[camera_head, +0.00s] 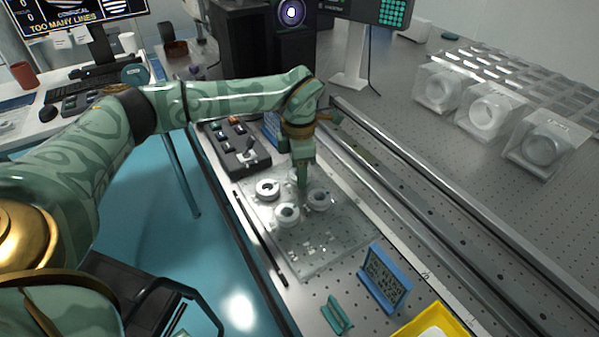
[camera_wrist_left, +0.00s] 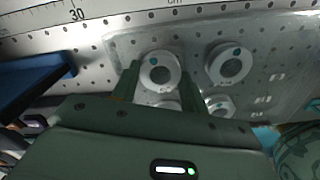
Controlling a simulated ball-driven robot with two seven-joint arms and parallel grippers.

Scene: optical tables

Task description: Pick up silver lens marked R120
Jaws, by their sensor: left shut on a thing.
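My left gripper (camera_head: 304,190) points straight down over a clear tray (camera_head: 335,240) of pale round lenses. In the left wrist view its fingers (camera_wrist_left: 160,84) are shut on the sides of a ring-shaped lens (camera_wrist_left: 160,71) with a teal dot. I cannot tell whether this lens touches the tray. Other lenses are close by: one at the right (camera_head: 319,199), one at the front (camera_head: 287,214) and one at the left (camera_head: 268,189). The right-hand one also shows in the left wrist view (camera_wrist_left: 230,63). No marking R120 is readable. My right gripper is out of view.
A dark control box (camera_head: 235,148) stands behind the tray. A blue stand (camera_head: 385,279), a small green stand (camera_head: 337,315) and a yellow bin (camera_head: 432,322) are in front. Long rails (camera_head: 440,205) run along the right. Large mounted rings (camera_head: 488,115) stand farther right.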

